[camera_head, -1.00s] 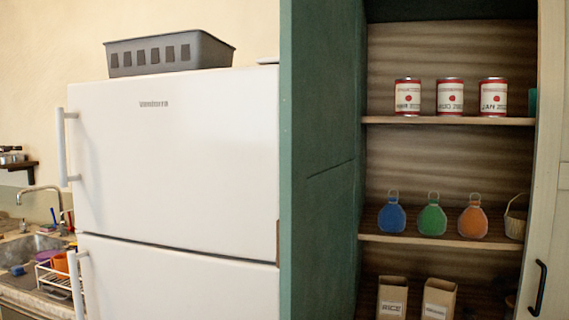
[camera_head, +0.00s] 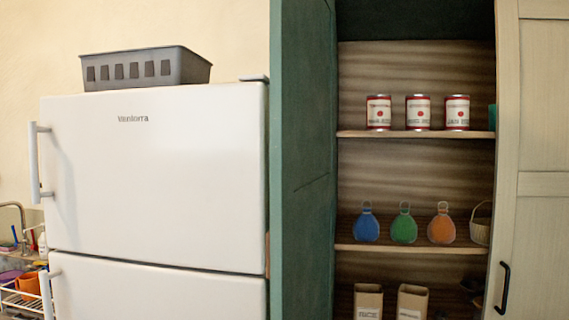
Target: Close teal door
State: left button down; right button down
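A teal panel (camera_head: 303,170) stands upright along the left side of the open shelf cabinet, between the white fridge and the shelves. It shows no handle, and I cannot tell whether it is the door or the cabinet's side. A cream panelled door (camera_head: 541,120) with a black handle (camera_head: 503,287) is on the right of the opening. The cabinet's inside is exposed. Neither of my grippers is in view.
Wooden shelves (camera_head: 415,134) hold three red-and-white cans, blue, green and orange bottle-shaped items, a small basket and paper bags. The white fridge (camera_head: 150,180) stands left, with a grey basket (camera_head: 146,68) on top. A dish rack (camera_head: 22,300) is far left.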

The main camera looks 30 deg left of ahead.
aim_at(302, 44)
jog(key=i+j, duration=0.1)
jog(key=j, duration=0.25)
jog(key=i+j+u, duration=0.1)
jog(key=j, duration=0.25)
jog(key=i+j+u, duration=0.1)
jog(key=j, duration=0.25)
jog(key=i+j, duration=0.15)
jog(key=j, duration=0.2)
